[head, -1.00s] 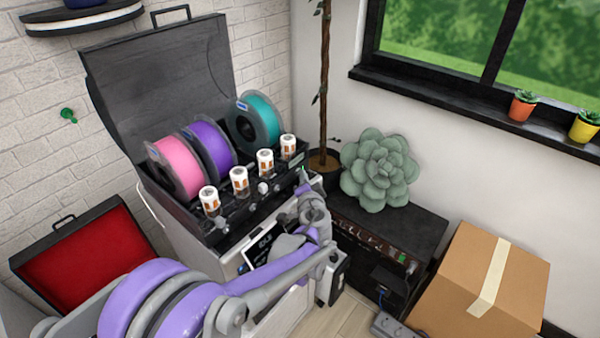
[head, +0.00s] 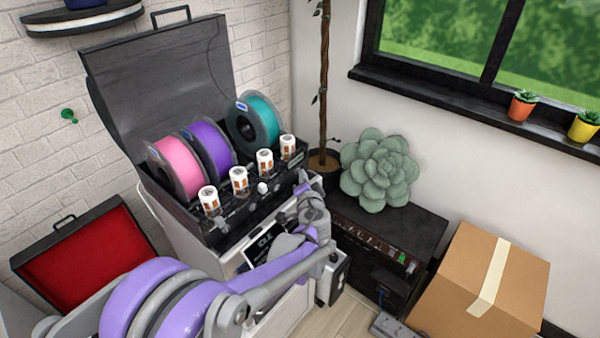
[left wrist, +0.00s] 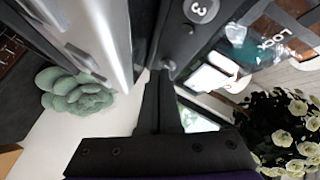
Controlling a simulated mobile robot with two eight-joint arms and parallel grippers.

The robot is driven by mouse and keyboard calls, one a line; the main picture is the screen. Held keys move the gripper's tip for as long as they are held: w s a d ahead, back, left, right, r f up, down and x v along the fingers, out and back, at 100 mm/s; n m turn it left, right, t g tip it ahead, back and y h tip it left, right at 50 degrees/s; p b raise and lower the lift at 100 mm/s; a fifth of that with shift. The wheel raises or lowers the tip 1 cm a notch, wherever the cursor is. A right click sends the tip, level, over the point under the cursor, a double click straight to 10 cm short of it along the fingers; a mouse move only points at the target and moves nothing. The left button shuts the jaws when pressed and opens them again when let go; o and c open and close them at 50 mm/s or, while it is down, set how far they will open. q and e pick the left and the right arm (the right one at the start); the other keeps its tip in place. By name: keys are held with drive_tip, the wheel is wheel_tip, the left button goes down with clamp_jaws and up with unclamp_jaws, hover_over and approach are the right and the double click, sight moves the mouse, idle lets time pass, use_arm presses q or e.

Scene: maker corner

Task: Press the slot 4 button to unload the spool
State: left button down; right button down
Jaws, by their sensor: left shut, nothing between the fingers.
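A black spool box with an open lid (head: 160,90) holds a pink spool (head: 174,168), a purple spool (head: 207,150) and a teal spool (head: 253,124). The teal one sits at the right end, past a gap. My left gripper (head: 303,184) is at the right end of the box's front, partly hidden by its wrist. In the left wrist view its black fingers (left wrist: 160,78) are shut and empty. A small round grey knob (left wrist: 168,65) shows right by the tips; contact cannot be told. A round "3" mark (left wrist: 201,10) is near. The slot 4 button cannot be made out.
White-capped cylinders (head: 239,180) line the box front. A screen reading IDLE (head: 266,240) is below, partly behind my arm. A succulent (head: 379,170) stands on a black cabinet (head: 420,228) at right, beside a cardboard box (head: 450,270).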

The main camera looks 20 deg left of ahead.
use_arm(q)
drive_tip(key=shift+s+f, duration=0.2)
drive_tip(key=shift+f, duration=0.2)
use_arm(e)
drive_tip(key=shift+w+a+f, duration=0.1)
drive_tip(key=shift+a, duration=0.05)
use_arm(q)
drive_tip(key=shift+s+d, duration=0.25)
drive_tip(key=shift+d, duration=0.5)
drive_tip(key=shift+s+d, duration=0.25)
drive_tip(key=shift+d, duration=0.45)
drive_tip(key=shift+s+d, duration=0.2)
drive_tip(key=shift+d, duration=0.55)
drive_tip(key=shift+s+d, duration=0.25)
drive_tip(key=shift+d, duration=0.45)
use_arm(e)
drive_tip(key=shift+r, duration=0.2)
